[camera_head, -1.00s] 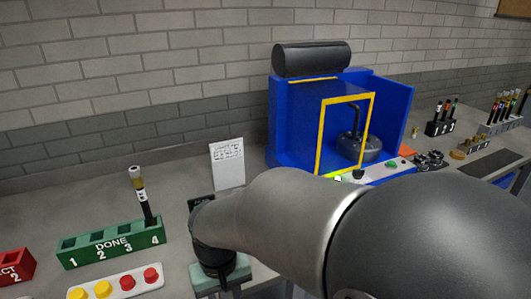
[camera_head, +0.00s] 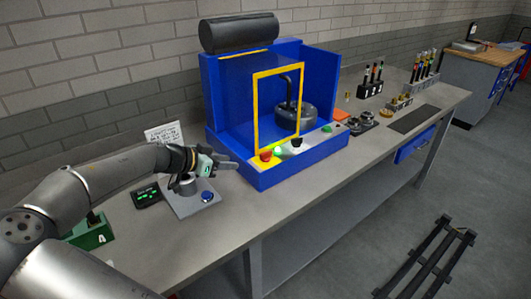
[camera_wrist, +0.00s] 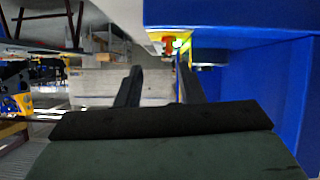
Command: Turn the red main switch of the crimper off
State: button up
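The crimper (camera_head: 222,130) is the blue machine at the back of the bench, with a yellow-framed door. Its red main switch (camera_head: 265,155) sits at the left end of the front panel, beside a lit green lamp (camera_head: 278,151). In the wrist view the red switch (camera_wrist: 168,45) shows on a yellow plate, just beyond the fingertips. My gripper (camera_head: 228,164) is left of the crimper's front left corner, pointing right toward the switch. In the wrist view my gripper (camera_wrist: 158,70) has its two fingers apart with nothing between them. It does not touch the switch.
A grey plate with a blue button (camera_head: 207,197) and a small dark display (camera_head: 147,196) lie below my gripper. A white sign (camera_head: 163,133) stands behind my arm. A black knob (camera_head: 297,142) and a green button (camera_head: 327,128) are further right on the panel.

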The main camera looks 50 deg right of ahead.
aim_at(265, 152)
jog(key=shift+m+h, duration=0.3)
jog(key=shift+h, duration=0.1)
jog(key=p+x, duration=0.1)
jog(key=x, duration=0.4)
jog(key=r+p+x, duration=0.1)
jog(key=x, duration=0.5)
jog(key=w+d+r+p+x, duration=0.1)
jog(key=p+x, duration=0.1)
jog(key=x, duration=0.3)
jog(key=shift+d+f, duration=0.1)
jog(key=shift+d, duration=0.15)
grip_shut()
